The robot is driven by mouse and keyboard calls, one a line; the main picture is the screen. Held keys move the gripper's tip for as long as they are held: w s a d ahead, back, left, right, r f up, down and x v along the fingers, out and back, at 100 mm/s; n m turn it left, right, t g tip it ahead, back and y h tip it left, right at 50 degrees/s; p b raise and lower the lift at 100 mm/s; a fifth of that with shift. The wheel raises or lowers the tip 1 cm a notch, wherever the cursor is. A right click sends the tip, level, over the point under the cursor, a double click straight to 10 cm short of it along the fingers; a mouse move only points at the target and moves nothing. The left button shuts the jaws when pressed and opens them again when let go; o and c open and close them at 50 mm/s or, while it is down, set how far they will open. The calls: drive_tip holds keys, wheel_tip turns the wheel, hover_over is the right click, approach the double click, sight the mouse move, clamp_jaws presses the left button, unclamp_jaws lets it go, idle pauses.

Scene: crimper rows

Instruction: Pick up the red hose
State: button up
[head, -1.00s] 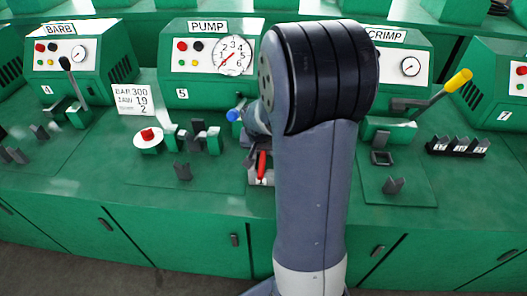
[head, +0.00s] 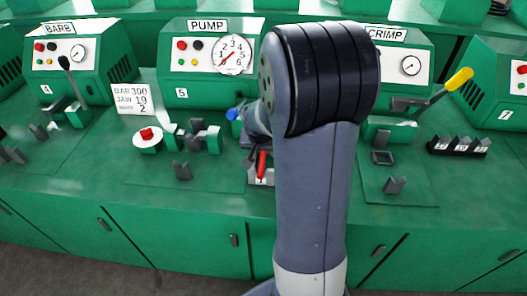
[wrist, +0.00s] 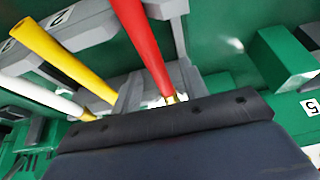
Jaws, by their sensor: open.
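The red hose (head: 262,164) stands just left of my arm in the head view, in a grey holder on the green bench. In the wrist view the red hose (wrist: 146,42) runs down to a brass-coloured end at the dark edge of my gripper (wrist: 168,118). A yellow hose (wrist: 62,62) and a white hose (wrist: 38,98) lie to its left. My gripper is open and close to the red hose. Its fingertips are not clear, and I cannot tell whether it touches the hose. In the head view my arm hides most of the gripper.
The PUMP station (head: 212,50) stands behind, with a red button (head: 147,134) on the bench. The CRIMP station (head: 403,62) has a yellow-handled lever (head: 457,80) at right. The bench's front strip is clear.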

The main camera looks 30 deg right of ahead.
clamp_jaws()
idle(0.3)
